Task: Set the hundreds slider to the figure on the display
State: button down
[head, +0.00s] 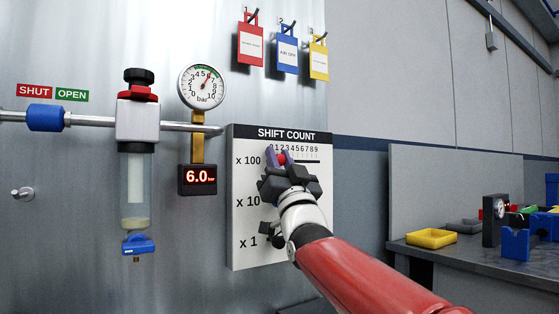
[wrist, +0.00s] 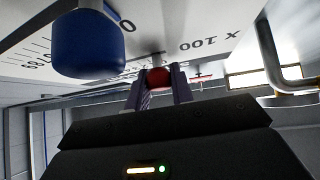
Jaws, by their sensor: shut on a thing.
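The white SHIFT COUNT board (head: 242,250) has rows marked x 100, x 10 and x 1. My gripper (head: 279,158) is at the x 100 row, its purple fingers shut on the red slider knob (head: 282,159). The knob shows between the fingertips in the wrist view (wrist: 158,78). It sits toward the low end of the scale, around 2; the exact figure is unclear. A blue knob (wrist: 88,42) is close by in the wrist view. My gripper hides much of the lower rows. A red-lit display (head: 198,179) under the gauge reads 6.0 bar.
A pressure gauge (head: 203,87), a pipe with a blue collar (head: 45,118) and a filter bowl (head: 135,185) are left of the board. Red, blue and yellow tags (head: 287,52) hang above. A workbench (head: 470,258) with a yellow tray (head: 431,238) stands at right.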

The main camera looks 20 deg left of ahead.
jog(key=shift+w+d+f+b, duration=0.1)
jog(key=shift+w+d+b, duration=0.35)
jog(key=shift+w, duration=0.05)
jog(key=c, duration=1.2)
grip_release()
jog(key=shift+c, duration=0.2)
jog(key=b+v, duration=0.3)
jog(key=v, duration=0.4)
jog(key=shift+s+d+f, duration=0.15)
jog(key=shift+d+f, duration=0.05)
